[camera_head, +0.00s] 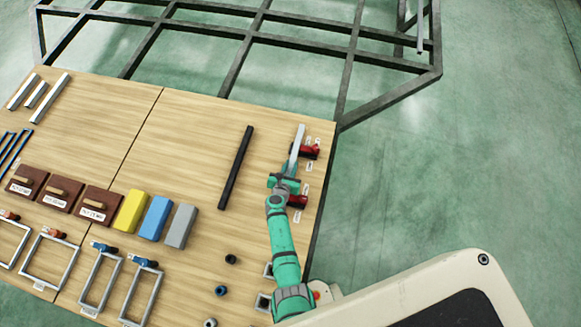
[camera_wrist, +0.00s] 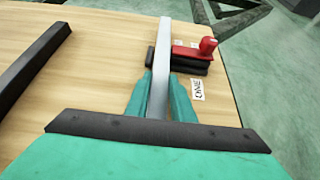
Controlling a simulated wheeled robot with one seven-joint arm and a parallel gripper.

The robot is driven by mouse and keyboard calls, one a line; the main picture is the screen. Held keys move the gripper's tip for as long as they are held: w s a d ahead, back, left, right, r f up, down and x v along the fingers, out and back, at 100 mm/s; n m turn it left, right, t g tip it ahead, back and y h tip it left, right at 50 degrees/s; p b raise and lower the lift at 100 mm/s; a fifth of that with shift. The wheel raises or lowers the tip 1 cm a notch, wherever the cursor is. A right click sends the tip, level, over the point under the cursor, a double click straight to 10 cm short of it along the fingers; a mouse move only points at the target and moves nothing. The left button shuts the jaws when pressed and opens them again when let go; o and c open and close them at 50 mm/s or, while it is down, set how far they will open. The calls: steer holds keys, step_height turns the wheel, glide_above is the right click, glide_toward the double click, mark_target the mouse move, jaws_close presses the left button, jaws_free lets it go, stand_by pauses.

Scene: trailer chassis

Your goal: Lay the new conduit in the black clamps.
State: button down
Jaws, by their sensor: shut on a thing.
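A pale grey square conduit (camera_head: 298,142) lies in my gripper (camera_head: 284,183), whose teal fingers are shut on it; it also shows in the wrist view (camera_wrist: 164,45). The conduit points away from me towards the table's far right corner. A black clamp with a red handle (camera_head: 311,151) is beyond my fingers, and in the wrist view the conduit crosses the left part of this black clamp (camera_wrist: 191,65). I cannot tell whether it is seated or above. A second red-handled clamp (camera_head: 297,201) is beside my gripper, partly hidden by it.
A dark bar (camera_head: 237,167) lies on the wooden table (camera_head: 190,130) left of my gripper. Yellow, blue and grey blocks (camera_head: 155,218), brown boxes (camera_head: 62,195) and metal frames (camera_head: 100,280) stand further left. A dark chassis frame (camera_head: 250,38) is beyond the table.

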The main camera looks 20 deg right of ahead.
steer(key=shift+f, duration=0.6)
steer(key=c, duration=1.5)
jaws_free()
steer(key=shift+f, duration=0.15)
steer(key=shift+c, duration=0.2)
steer(key=shift+a+r, duration=0.1)
steer(key=shift+r, duration=0.1)
